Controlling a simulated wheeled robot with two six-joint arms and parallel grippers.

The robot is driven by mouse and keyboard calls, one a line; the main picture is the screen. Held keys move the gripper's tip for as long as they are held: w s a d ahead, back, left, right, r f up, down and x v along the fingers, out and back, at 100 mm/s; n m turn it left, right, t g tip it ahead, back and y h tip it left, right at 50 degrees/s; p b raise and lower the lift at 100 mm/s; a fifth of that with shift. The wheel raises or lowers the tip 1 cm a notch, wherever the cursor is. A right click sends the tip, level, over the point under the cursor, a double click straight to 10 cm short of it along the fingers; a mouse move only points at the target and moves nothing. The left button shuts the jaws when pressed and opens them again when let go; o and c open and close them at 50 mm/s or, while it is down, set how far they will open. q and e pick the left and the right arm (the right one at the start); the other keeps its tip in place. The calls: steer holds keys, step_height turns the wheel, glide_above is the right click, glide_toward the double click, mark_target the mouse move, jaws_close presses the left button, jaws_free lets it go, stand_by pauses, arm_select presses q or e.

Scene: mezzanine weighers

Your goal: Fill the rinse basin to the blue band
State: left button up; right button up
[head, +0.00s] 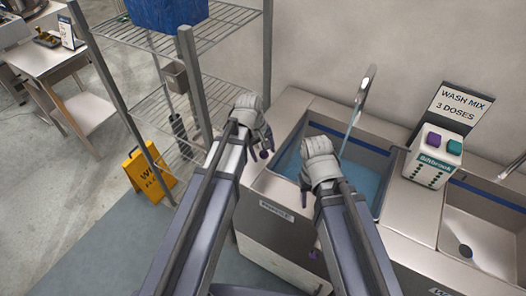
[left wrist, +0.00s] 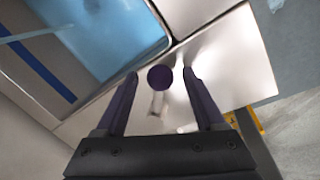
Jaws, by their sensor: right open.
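The rinse basin (head: 285,212) holds blue water (head: 360,182), and a stream (head: 350,135) runs into it from the tap (head: 365,85). The blue band (left wrist: 38,68) lines the basin wall. In the left wrist view, a strip of bare wall shows between band and water. My left gripper (head: 263,150) is at the basin's left rim. Its open fingers stand either side of a purple knob (left wrist: 160,77), with gaps on both sides. My right gripper (head: 320,192) is open and empty over the basin's front part, hiding some water.
A Siltbrook box (head: 430,171) with purple and teal blocks stands right of the basin by a wash mix sign (head: 461,104). A second basin (head: 480,240) is at right. Another purple knob (head: 314,254) is low in front. A wire shelf (head: 225,25) and yellow floor sign (head: 150,175) stand left.

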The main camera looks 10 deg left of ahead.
arm_select(q)
step_height(320, 180, up, 8)
steer(key=a+p, duration=0.1)
steer(key=p, duration=0.6)
steer(key=shift+s+f+p, duration=0.15)
steer(key=shift+s+p, duration=0.2)
steer(key=shift+s, duration=0.1)
arm_select(e)
step_height(320, 180, up, 8)
arm_select(q)
steer(key=shift+a, duration=0.1)
arm_select(e)
steer(key=shift+f, duration=0.2)
